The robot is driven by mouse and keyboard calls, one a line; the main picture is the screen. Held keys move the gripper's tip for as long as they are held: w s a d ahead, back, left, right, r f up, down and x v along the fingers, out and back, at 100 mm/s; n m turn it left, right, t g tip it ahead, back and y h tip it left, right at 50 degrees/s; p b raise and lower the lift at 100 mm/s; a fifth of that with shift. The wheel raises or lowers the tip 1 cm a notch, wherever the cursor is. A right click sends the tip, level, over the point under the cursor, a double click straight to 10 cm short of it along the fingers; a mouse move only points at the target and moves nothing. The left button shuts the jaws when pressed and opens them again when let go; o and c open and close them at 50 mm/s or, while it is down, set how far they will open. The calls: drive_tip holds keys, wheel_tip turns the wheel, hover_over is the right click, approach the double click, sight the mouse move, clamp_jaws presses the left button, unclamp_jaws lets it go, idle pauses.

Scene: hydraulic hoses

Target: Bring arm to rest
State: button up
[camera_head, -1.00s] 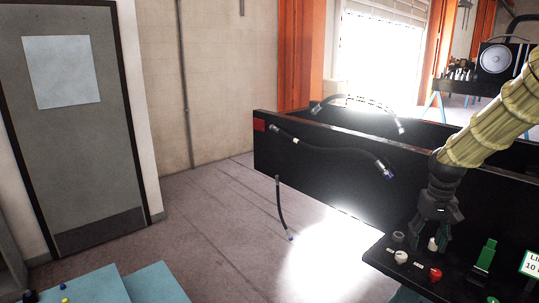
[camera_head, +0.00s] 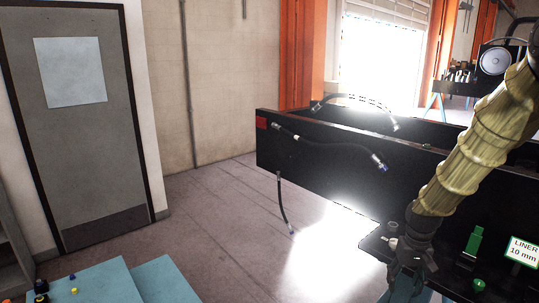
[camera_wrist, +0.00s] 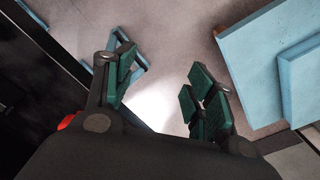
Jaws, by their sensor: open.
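My gripper (camera_head: 411,272) hangs from my arm, in its yellowish ribbed sleeve, at the lower right of the head view. It points down beside the front of the black panel with knobs. In the wrist view my gripper (camera_wrist: 158,95) shows its green-padded fingers spread apart, with nothing between them but the floor below. A blue frame part lies beyond its left finger. My gripper covers part of the control panel (camera_head: 455,268) in the head view.
Blue slabs (camera_wrist: 270,60) lie right of the gripper in the wrist view. Floor near the door (camera_head: 85,130) is clear.

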drive_tip(key=s+a+f+b, duration=0.1)
drive_tip(key=s+a+f, duration=0.2)
drive_tip(key=s+f, duration=0.35)
drive_tip(key=s+a+f+n, duration=0.1)
drive_tip(key=s+a+f, duration=0.25)
drive_tip(key=f, duration=0.65)
drive_tip(key=s+a+f+b, duration=0.1)
drive_tip(key=s+a+f, duration=0.2)
drive_tip(key=s+f, duration=0.35)
drive_tip(key=s+a+f+b, duration=0.1)
drive_tip(key=s+a+f, duration=0.2)
drive_tip(key=s+f, duration=0.3)
drive_tip(key=s+a+f, duration=0.3)
drive_tip(key=s+f, duration=0.3)
drive_tip(key=s, duration=0.8)
drive_tip(key=shift+s+a+n+b, duration=0.2)
drive_tip(key=shift+s+n+b, duration=0.15)
drive_tip(key=shift+n, duration=0.05)
drive_tip(key=shift+f, duration=0.1)
